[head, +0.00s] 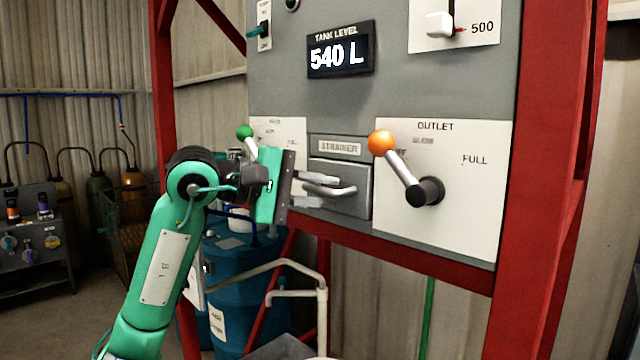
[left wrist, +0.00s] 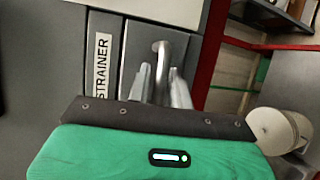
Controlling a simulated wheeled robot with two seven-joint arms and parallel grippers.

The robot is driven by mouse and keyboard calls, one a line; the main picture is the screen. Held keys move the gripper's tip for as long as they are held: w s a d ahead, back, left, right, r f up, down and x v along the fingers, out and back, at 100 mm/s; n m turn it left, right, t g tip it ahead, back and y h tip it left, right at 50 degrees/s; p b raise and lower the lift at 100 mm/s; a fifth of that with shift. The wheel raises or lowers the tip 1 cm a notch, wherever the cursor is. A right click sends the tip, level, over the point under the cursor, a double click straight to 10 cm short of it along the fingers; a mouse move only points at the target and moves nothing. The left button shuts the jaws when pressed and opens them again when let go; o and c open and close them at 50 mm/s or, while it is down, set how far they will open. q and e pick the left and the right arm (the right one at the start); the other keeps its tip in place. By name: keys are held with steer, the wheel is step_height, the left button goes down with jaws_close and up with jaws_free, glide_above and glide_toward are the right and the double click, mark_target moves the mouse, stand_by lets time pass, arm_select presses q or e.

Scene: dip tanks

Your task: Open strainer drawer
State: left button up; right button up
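The strainer drawer (head: 361,204) is a grey front below a "STRAINER" label (head: 340,148) in the tank panel, and looks shut. Its pale bar handle (head: 345,192) sticks out toward me. My left gripper (head: 314,190) reaches in from the left with its fingers at the handle, one above and one below it. In the left wrist view the fingers (left wrist: 159,88) are apart, with the handle (left wrist: 157,62) running between them; contact is not clear. My right gripper is not in view.
An orange-knobbed outlet lever (head: 381,143) stands close to the right of the drawer. A green-knobbed lever (head: 245,132) is just behind my left gripper. Red frame posts (head: 545,200) flank the panel. A blue drum (head: 235,275) and a pale pipe rail (head: 322,300) stand below.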

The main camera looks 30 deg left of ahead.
arm_select(q)
jaws_close()
steer(key=s+a+b, duration=0.3)
steer(key=s+b, duration=0.5)
steer(key=s, duration=0.7)
steer(key=shift+s+a, duration=0.3)
steer(key=shift+a, duration=0.05)
jaws_free()
